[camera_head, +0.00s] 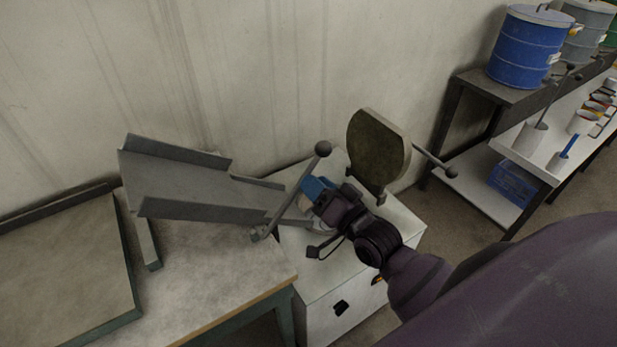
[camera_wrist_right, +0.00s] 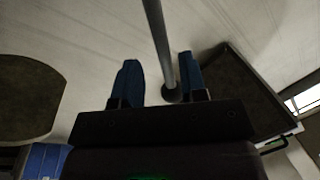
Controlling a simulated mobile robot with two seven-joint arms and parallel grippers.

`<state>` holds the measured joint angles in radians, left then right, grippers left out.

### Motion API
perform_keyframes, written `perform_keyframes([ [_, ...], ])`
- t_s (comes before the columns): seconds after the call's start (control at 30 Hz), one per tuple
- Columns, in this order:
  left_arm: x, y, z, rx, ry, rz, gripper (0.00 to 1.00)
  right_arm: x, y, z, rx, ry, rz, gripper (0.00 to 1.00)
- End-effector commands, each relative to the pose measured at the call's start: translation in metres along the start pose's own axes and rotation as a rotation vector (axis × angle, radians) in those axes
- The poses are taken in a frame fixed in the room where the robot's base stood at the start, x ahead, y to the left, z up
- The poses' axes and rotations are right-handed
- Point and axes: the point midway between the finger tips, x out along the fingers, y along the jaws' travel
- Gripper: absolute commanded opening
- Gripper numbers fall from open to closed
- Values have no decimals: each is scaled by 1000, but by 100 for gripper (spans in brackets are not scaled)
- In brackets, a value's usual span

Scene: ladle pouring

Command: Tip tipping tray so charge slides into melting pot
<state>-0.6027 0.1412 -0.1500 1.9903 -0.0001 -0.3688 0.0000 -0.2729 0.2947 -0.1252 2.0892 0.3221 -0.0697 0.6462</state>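The tipping tray (camera_head: 185,187) is a grey channel with raised side walls at the back of the left table, its narrow end toward the white melting-pot cabinet (camera_head: 325,272). Its inside looks bare; I see no charge. A lever with a dark ball end (camera_head: 322,148) rises beside the tray's near right corner. My right gripper (camera_head: 312,192) is at this lever. In the right wrist view, a rod (camera_wrist_right: 160,45) lies between its two separated blue fingers (camera_wrist_right: 160,80), closer to the right one. The pot's round lid (camera_head: 378,150) stands upright. My arm hides the pot's opening. My left gripper is out of view.
A green-edged flat slab or table (camera_head: 65,260) lies at far left. A shelf unit (camera_head: 500,100) at right carries a blue drum (camera_head: 528,50), cans and a blue crate (camera_head: 512,183). A wall stands close behind the tray. A rod with a ball end (camera_head: 451,171) sticks out beside the lid.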

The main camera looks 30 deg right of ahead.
Motion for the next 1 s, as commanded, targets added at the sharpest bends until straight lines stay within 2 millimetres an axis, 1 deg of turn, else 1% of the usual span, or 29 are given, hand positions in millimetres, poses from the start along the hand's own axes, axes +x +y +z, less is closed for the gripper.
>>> perform_keyframes([
  [0.03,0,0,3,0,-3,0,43,-10,1,1,0,-2,3,39],
  [0.2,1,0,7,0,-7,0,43,-39,2,1,-1,-3,3,39],
  [0.3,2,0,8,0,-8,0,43,-53,1,1,0,-2,2,39],
  [0.43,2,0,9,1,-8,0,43,-66,1,0,-1,-1,1,39],
  [0.6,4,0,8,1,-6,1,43,-74,0,0,0,0,1,39],
  [1.0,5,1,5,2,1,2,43,-75,0,0,0,0,0,39],
])
